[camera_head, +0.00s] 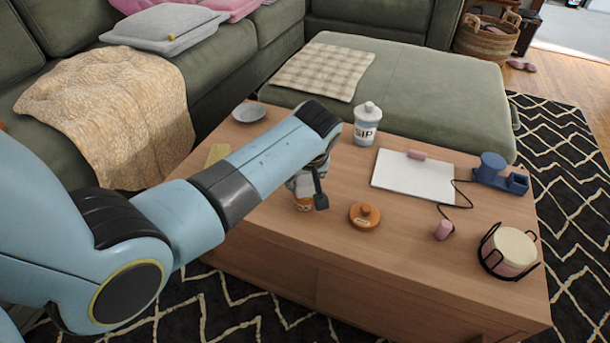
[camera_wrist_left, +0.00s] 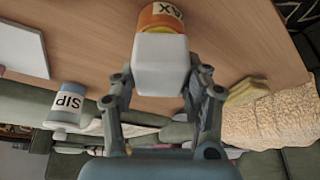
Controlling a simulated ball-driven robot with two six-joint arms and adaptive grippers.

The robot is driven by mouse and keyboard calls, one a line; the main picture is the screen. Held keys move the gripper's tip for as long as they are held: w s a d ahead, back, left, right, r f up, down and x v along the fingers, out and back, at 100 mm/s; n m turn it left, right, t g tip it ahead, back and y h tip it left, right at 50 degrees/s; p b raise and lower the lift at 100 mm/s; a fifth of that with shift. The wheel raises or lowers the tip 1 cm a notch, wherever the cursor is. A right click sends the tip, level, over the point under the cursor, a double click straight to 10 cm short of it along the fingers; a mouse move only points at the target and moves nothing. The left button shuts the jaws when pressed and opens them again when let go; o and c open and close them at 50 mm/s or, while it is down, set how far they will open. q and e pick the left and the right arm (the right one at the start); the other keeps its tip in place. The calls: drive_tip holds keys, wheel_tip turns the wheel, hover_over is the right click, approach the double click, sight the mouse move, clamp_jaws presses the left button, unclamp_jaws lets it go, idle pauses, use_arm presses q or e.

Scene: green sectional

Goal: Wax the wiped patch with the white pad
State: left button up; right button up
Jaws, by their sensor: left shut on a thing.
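My left gripper (camera_head: 312,182) is over the wooden coffee table (camera_head: 400,262). In the left wrist view, its two fingers (camera_wrist_left: 163,100) are shut on a white pad (camera_wrist_left: 161,68), a pale block. A little of the pad (camera_head: 303,187) shows in the head view. The orange wax tin (camera_head: 303,204) stands on the table just below the pad; its lettered side also shows in the left wrist view (camera_wrist_left: 161,15). Yellow shows at its mouth. I cannot tell if the pad touches it. An orange knobbed lid (camera_head: 364,215) lies to the right. I cannot make out a wiped patch.
A "SIP" cup (camera_head: 367,126) stands behind the gripper. A white board (camera_head: 414,176), a blue holder (camera_head: 500,176) with a black cord, a pink piece (camera_head: 443,230) and a round caddy (camera_head: 509,252) are on the right.

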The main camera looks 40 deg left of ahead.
use_arm(q)
drive_tip(key=shift+f, duration=0.4)
use_arm(e)
drive_tip(key=shift+s+f, duration=0.15)
drive_tip(key=shift+f, duration=0.1)
use_arm(q)
drive_tip(key=shift+f, duration=0.1)
use_arm(e)
drive_tip(key=shift+r, duration=0.2)
idle(1.2)
use_arm(q)
drive_tip(key=shift+r, duration=0.2)
wheel_tip(320, 180, up, 3)
drive_tip(key=p, duration=0.2)
drive_tip(key=shift+f+p, duration=0.2)
drive_tip(key=shift+p, duration=0.2)
wheel_tip(320, 180, up, 2)
drive_tip(key=shift+r+p, duration=0.1)
drive_tip(key=shift+p, duration=1)
drive_tip(key=shift+r+p, duration=1)
drive_tip(key=shift+p, duration=0.1)
use_arm(e)
wheel_tip(320, 180, up, 6)
drive_tip(key=a, duration=0.1)
drive_tip(key=shift+a, duration=0.25)
use_arm(q)
drive_tip(key=shift+m, duration=0.3)
use_arm(e)
drive_tip(key=shift+r, duration=0.1)
